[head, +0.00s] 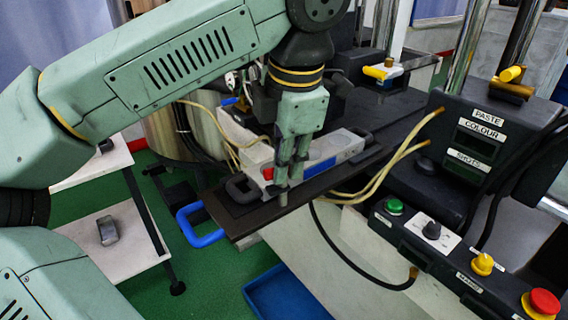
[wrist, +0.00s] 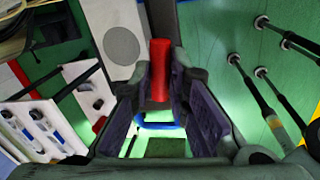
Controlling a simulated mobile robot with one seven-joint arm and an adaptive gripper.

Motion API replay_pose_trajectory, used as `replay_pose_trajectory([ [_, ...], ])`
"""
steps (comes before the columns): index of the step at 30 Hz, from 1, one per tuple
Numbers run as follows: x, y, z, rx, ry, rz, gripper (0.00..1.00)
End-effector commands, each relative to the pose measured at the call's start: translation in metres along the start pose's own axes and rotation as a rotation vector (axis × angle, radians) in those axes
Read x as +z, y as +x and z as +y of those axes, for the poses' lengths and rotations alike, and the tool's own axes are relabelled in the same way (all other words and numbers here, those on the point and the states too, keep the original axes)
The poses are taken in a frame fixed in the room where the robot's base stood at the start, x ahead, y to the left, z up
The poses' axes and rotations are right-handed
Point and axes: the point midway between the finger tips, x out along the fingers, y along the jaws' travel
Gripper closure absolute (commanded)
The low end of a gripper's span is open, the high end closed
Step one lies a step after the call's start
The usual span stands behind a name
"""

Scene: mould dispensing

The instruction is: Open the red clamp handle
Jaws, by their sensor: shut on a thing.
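The red clamp handle (wrist: 160,70) stands between the two fingers of my gripper (wrist: 160,92) in the wrist view, with its upper part showing above them. In the head view my gripper (head: 291,168) points down at the near end of the dark plate, in front of a pale box (head: 335,147) with a blue and red stripe. A small red part (head: 267,173) shows just left of the fingers there. My fingers hide much of the clamp, and its base cannot be made out.
A blue loop handle (head: 200,226) sticks out from the dark plate (head: 240,222). Pale hoses (head: 375,178) run to the dispenser at the right. A control box with buttons (head: 540,303) stands at the lower right. A blue bin (head: 285,295) lies on the green floor, and white shelves stand left.

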Motion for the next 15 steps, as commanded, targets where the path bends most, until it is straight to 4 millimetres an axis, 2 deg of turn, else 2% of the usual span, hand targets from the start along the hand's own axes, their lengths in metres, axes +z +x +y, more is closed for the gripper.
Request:
replay_pose_trajectory([
  [6, 0.0001, 0.0004, 0.0005, 0.001, -0.128, 0.027, 1.00],
  [15, 0.0005, 0.0002, 0.0005, 0.000, -0.213, 0.043, 1.00],
])
